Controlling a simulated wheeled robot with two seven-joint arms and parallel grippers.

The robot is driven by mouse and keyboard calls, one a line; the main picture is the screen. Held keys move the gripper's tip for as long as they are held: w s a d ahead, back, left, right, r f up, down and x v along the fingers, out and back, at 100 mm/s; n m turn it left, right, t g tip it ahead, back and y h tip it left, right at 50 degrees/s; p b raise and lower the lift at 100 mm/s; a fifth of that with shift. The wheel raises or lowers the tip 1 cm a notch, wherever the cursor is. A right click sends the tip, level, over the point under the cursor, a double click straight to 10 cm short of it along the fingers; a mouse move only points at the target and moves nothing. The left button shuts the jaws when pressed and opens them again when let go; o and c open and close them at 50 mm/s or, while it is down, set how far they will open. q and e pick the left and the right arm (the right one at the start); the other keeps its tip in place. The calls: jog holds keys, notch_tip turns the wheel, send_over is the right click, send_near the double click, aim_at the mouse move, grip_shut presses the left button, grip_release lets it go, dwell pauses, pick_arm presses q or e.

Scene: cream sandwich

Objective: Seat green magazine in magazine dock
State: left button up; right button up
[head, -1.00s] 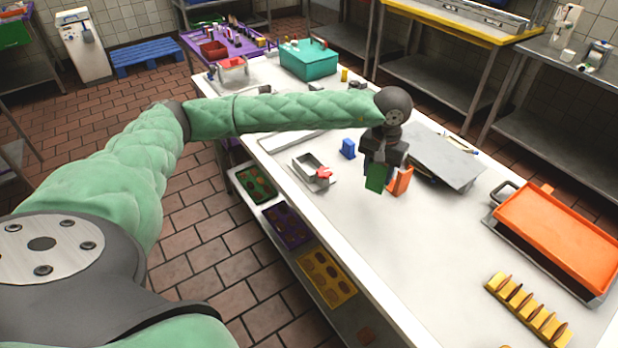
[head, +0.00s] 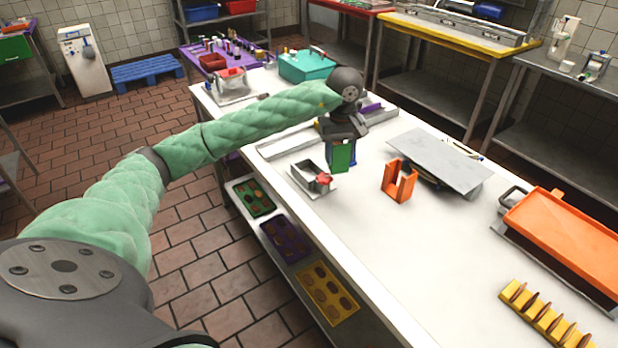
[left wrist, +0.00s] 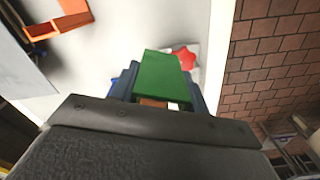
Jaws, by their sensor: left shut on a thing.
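The green magazine (head: 341,155) is a box-shaped block held upright under my left gripper (head: 341,138), above the table. In the left wrist view the magazine (left wrist: 160,75) sits between the fingers, which are shut on it. A grey open-topped metal holder with a red star knob (head: 312,176), which looks like the magazine dock, stands just left of and nearer than the magazine. The red knob (left wrist: 184,57) shows just beyond the magazine in the left wrist view. A blue block (head: 352,158) is partly hidden behind the magazine. My right gripper is not in view.
An orange U-shaped stand (head: 399,184) is empty, right of the magazine. A tilted grey plate (head: 440,158) lies behind it. A large orange tray (head: 570,235) and yellow rack (head: 540,312) are at the right. The white table (head: 400,240) is clear in front.

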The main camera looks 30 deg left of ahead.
aim_at(314, 164)
pick_arm(q)
jog(key=a+r+n, duration=0.2)
jog(key=a+n, duration=0.2)
jog(key=a, duration=0.4)
notch_tip(314, 164, down, 6)
jog(key=p, duration=0.2)
jog(key=shift+s+n+p, duration=0.2)
jog(key=shift+n+p, duration=0.1)
notch_tip(314, 164, down, 3)
jog(key=shift+s+d+r+p, duration=0.1)
jog(key=shift+s+d+p, duration=0.05)
jog(key=shift+p, duration=0.45)
grip_shut()
jog(key=shift+f, duration=0.35)
jog(key=o, duration=0.6)
grip_release()
jog(key=o, duration=0.5)
jog(key=shift+a+f, duration=0.15)
jog(key=shift+a, duration=0.1)
jog(key=shift+c, duration=0.2)
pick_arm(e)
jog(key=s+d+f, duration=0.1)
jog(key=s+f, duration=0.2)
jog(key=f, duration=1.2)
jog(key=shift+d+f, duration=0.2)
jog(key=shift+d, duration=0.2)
